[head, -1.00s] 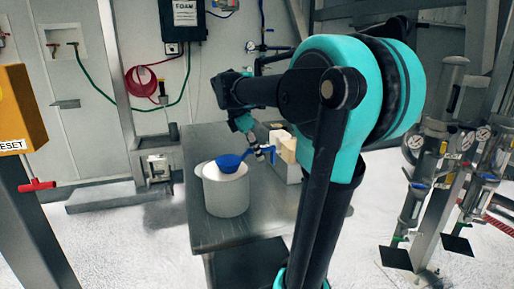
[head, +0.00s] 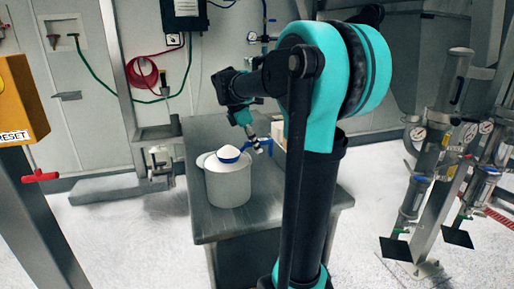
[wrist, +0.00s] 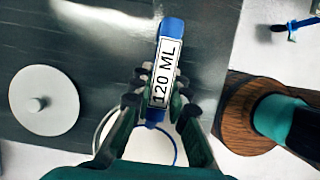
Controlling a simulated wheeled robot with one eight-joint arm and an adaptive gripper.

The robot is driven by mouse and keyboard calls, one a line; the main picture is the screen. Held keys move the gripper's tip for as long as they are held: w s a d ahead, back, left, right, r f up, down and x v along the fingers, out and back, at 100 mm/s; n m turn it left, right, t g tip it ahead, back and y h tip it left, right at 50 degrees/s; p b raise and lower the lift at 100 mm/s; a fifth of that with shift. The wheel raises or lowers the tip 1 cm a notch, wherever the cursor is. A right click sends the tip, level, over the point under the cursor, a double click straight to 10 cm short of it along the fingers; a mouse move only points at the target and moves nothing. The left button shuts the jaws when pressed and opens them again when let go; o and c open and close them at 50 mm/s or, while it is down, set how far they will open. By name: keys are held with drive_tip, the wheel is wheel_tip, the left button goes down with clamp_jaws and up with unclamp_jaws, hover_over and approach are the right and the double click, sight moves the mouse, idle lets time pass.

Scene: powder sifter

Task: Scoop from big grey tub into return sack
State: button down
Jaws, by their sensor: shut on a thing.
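The big grey tub (head: 228,188), pale and round, stands on the steel table. My gripper (head: 254,140) is shut on the handle of a blue scoop (head: 246,153), and the handle's "120 ML" label (wrist: 161,80) faces the wrist camera. The scoop's bowl is level at the tub's mouth, heaped with white powder (head: 228,151). I cannot tell whether it touches the rim. In the wrist view my gripper's fingers (wrist: 160,108) straddle the handle and hide much of the bowl. A pale box-like shape (head: 279,133), possibly the return sack, is mostly behind my arm.
A pale round lid with a knob (wrist: 44,100) lies on the table (head: 203,222). A wooden disc (wrist: 240,110) shows right of my gripper in the wrist view. A yellow reset box (head: 22,100) stands at far left, and pipework with gauges (head: 430,160) at right.

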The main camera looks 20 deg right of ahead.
wheel_tip(320, 180, up, 6)
drive_tip(key=s, duration=0.2)
idle(1.5)
idle(0.7)
drive_tip(key=shift+s, duration=0.15)
